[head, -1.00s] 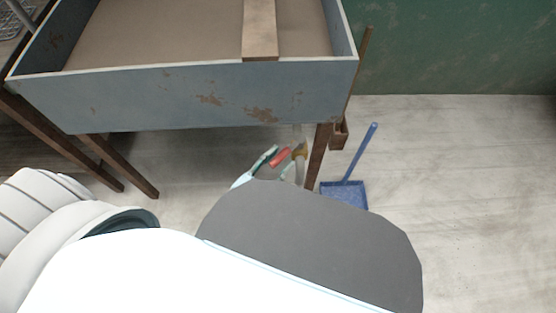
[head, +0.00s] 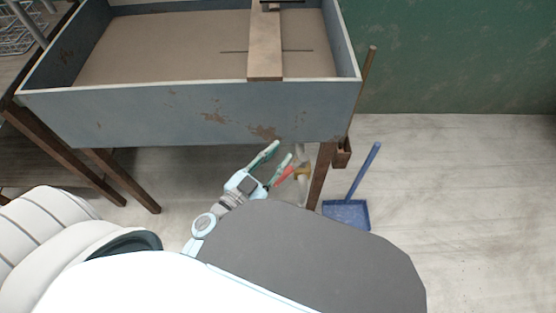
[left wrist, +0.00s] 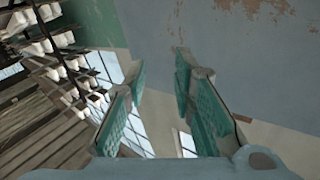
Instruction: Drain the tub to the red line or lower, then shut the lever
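The grey-blue tub (head: 140,118) stands on brown legs, with flat brown contents (head: 170,50). A thin dark line (head: 235,51) shows on the brown area either side of a board; I cannot tell that it is red. Under the tub's front right, a red lever (head: 285,177) slants down-left from a brass-coloured valve (head: 302,173). My left gripper (head: 274,155) is open and empty, its green fingers beside and above the lever; contact is unclear. The left wrist view shows its open fingers (left wrist: 160,85) before the tub's grey panel (left wrist: 200,30), with no lever visible. My right gripper is out of view.
A wooden board (head: 265,55) lies across the tub. A blue dustpan (head: 346,214) stands on the floor right of the tub's leg (head: 319,175). A wire rack (head: 18,35) is at the upper left. The floor at right is clear.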

